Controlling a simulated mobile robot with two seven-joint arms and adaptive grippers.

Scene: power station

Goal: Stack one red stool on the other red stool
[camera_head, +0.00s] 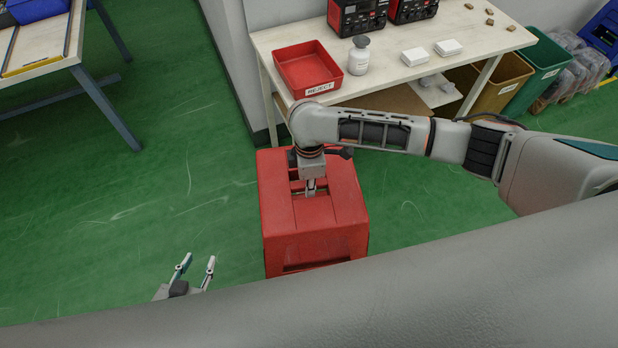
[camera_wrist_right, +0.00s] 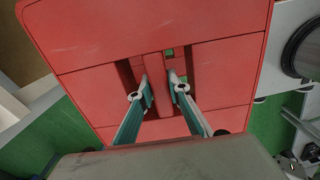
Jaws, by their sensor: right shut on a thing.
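A red stool (camera_head: 315,215) with a flat, slotted top is below my right arm in the head view. In the right wrist view its top (camera_wrist_right: 90,40) fills most of the picture, with a bar between two slots. My right gripper (camera_head: 313,188) is at the middle of the top, its fingers (camera_wrist_right: 160,88) in the slots on either side of the bar, shut on it. I cannot tell whether the stool rests on something or hangs free. A second stool cannot be made out separately. My left gripper (camera_head: 195,268) is open and empty, left of the stool.
A workbench (camera_head: 390,72) stands just behind the stool, with a red reject tray (camera_head: 308,68), a white bottle (camera_head: 358,58) and small white boxes. Brown and green bins (camera_head: 540,72) are at the right. A table (camera_head: 45,65) is at the far left. Green floor is clear at the left.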

